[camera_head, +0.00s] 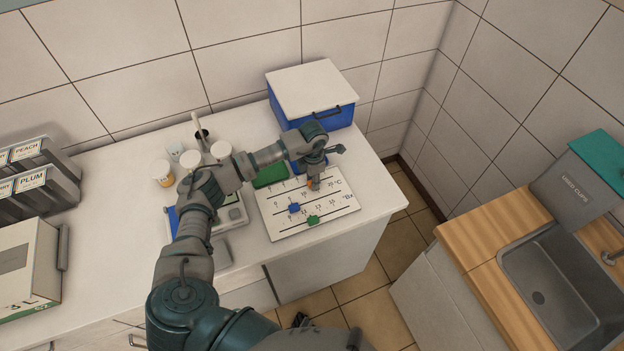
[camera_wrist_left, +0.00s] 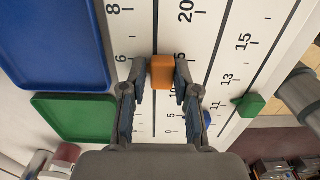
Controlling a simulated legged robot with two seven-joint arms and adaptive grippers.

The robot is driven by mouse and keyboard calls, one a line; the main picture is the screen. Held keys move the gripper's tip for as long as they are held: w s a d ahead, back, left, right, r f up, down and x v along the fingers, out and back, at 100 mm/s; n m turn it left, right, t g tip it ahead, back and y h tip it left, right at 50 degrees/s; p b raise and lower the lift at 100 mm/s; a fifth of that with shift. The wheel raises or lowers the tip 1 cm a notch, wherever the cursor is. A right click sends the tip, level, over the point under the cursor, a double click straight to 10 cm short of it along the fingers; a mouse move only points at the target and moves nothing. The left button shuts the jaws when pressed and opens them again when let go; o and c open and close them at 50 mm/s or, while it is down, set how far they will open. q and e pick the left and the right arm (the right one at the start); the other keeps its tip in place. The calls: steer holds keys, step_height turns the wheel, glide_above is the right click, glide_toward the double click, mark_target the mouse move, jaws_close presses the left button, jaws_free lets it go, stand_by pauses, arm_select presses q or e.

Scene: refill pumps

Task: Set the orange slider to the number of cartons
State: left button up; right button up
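A white board (camera_head: 330,215) with several numbered scales lies on the counter. My left gripper (camera_head: 314,185) points down over its far scale. In the left wrist view the gripper's fingertips (camera_wrist_left: 161,75) sit on both sides of the orange slider (camera_wrist_left: 163,66), closed against it. The slider is on its slot near the 6 mark; the exact reading is hard to tell. In the head view a little orange (camera_head: 310,184) shows under the gripper. A blue slider (camera_head: 294,208) and a green slider (camera_head: 313,220) sit on the other scales. I cannot make out any cartons. My right gripper is not in view.
A closed blue box (camera_head: 325,112) with a white lid stands behind the board. A green tray (camera_head: 270,175) lies at the board's far left. Flavour-labelled bins (camera_head: 33,182) are at left. A sink (camera_head: 565,275) is at right.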

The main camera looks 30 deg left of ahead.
arm_select(q)
steer(key=shift+o, duration=1.2)
steer(key=shift+w, duration=0.2)
steer(key=shift+w+d+f, duration=0.1)
steer(key=shift+w+d, duration=0.05)
steer(key=shift+d, duration=0.4)
steer(key=shift+r, duration=0.35)
step_height(320, 180, up, 11)
steer(key=shift+w+d+r, duration=0.15)
steer(key=shift+d+r, duration=0.05)
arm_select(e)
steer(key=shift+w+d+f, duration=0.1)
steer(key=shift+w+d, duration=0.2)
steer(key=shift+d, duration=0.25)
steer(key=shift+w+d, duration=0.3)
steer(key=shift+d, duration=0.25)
arm_select(q)
steer(key=shift+a, duration=0.1)
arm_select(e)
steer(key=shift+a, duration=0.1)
